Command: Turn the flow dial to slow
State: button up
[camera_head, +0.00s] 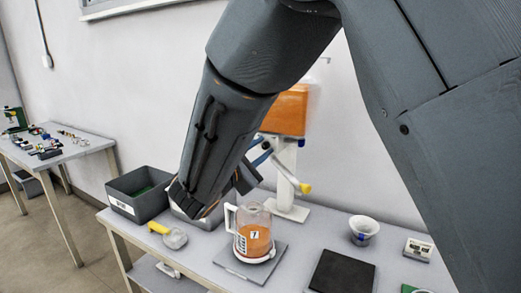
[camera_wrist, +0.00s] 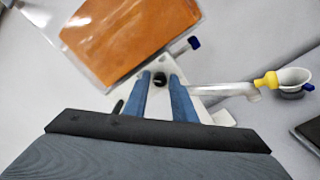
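The pump's orange canister (camera_head: 285,110) stands on a white stand behind my arm; it also fills the upper left of the wrist view (camera_wrist: 130,38). A small black round knob (camera_wrist: 160,79), which looks like the flow dial, is on the white pump body. My gripper (camera_wrist: 160,76) has two blue fingers apart, with the knob between their tips. I cannot tell whether they touch it. In the head view my gripper (camera_head: 262,157) is in front of the stand, partly hidden by my arm. Which setting the dial points to cannot be read.
A spout with a yellow tip (camera_wrist: 267,81) sticks out right of the fingers; a blue part (camera_wrist: 195,42) is near the canister. On the table are a jug marked 1 (camera_head: 254,238), a grey bin (camera_head: 122,205), a yellow-handled scoop (camera_head: 168,235), a white cup (camera_head: 363,231) and a black mat (camera_head: 341,273).

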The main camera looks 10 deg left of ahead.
jog(key=b+v, duration=0.2)
jog(key=v, duration=0.6)
dwell(0.4)
